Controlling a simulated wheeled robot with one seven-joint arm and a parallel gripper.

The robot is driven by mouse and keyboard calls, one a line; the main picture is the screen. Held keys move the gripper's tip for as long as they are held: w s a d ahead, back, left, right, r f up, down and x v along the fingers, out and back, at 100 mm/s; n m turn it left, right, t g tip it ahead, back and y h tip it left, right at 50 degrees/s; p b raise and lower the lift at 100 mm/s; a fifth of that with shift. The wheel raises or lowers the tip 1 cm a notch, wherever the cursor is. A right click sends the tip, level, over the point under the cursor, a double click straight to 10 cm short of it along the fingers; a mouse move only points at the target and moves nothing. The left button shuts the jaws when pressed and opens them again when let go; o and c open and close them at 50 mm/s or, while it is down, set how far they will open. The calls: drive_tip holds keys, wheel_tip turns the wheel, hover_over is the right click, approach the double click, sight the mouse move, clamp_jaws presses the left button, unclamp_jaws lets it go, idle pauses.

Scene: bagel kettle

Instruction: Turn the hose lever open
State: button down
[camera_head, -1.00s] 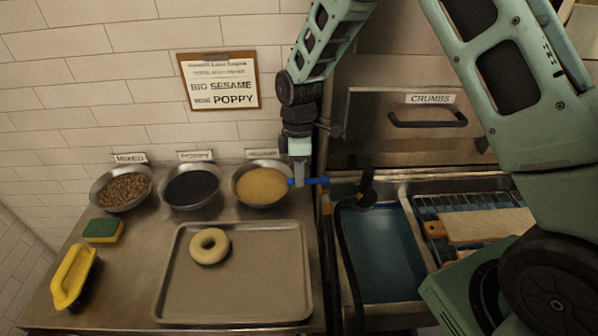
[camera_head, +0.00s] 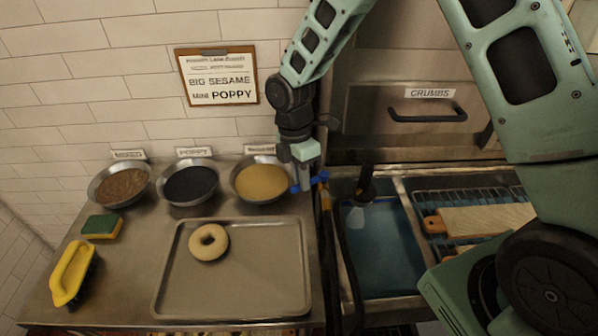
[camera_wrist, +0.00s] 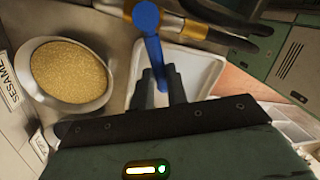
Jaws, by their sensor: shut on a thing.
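The blue hose lever (camera_head: 323,178) sits on a brass-coloured pipe (camera_head: 326,203) at the right edge of the steel counter. My gripper (camera_head: 306,186) reaches down to it from above, with its fingers shut on the lever. In the wrist view, the lever (camera_wrist: 153,45) runs from its round pivot end down between my two dark fingers (camera_wrist: 161,88). In the head view the lever is slightly slanted, its right end higher, and my fingers hide its middle. A black hose (camera_head: 350,265) hangs beside the pipe. A dark nozzle (camera_head: 366,180) points into the sink, with a pale patch below it.
A sheet tray (camera_head: 235,290) with a bagel (camera_head: 208,242) lies left of the lever. A bowl of sesame (camera_head: 262,182) is close to my gripper's left. The blue-lined sink (camera_head: 385,250) is on the right, below the crumbs drawer (camera_head: 428,108).

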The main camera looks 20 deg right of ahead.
drive_tip(key=s+n+p, duration=0.1)
drive_tip(key=n, duration=0.2)
drive_tip(key=s+d+n+h+p, duration=0.1)
drive_tip(key=s+n, duration=0.1)
drive_tip(key=n, duration=0.1)
drive_tip(key=s+d+n+t+p, duration=0.1)
drive_tip(key=n, duration=0.2)
drive_tip(key=shift+s+d+r+n, duration=0.15)
drive_tip(key=shift+s+d+n, duration=0.1)
drive_tip(key=shift+n, duration=0.15)
drive_tip(key=shift+s+d+n+t+h+p, duration=0.2)
drive_tip(key=shift+d+n, duration=0.1)
drive_tip(key=shift+n, duration=0.3)
drive_tip(key=shift+s+d+n+t+h+p, duration=0.15)
drive_tip(key=shift+d+n, duration=0.15)
drive_tip(key=shift+n, duration=0.3)
drive_tip(key=c, duration=1.4)
unclamp_jaws()
drive_tip(key=a+r, duration=0.1)
drive_tip(key=r, duration=0.4)
drive_tip(key=a+r, duration=0.1)
drive_tip(key=r, duration=0.5)
drive_tip(key=w+a+r+b, duration=0.1)
drive_tip(key=r, duration=0.5)
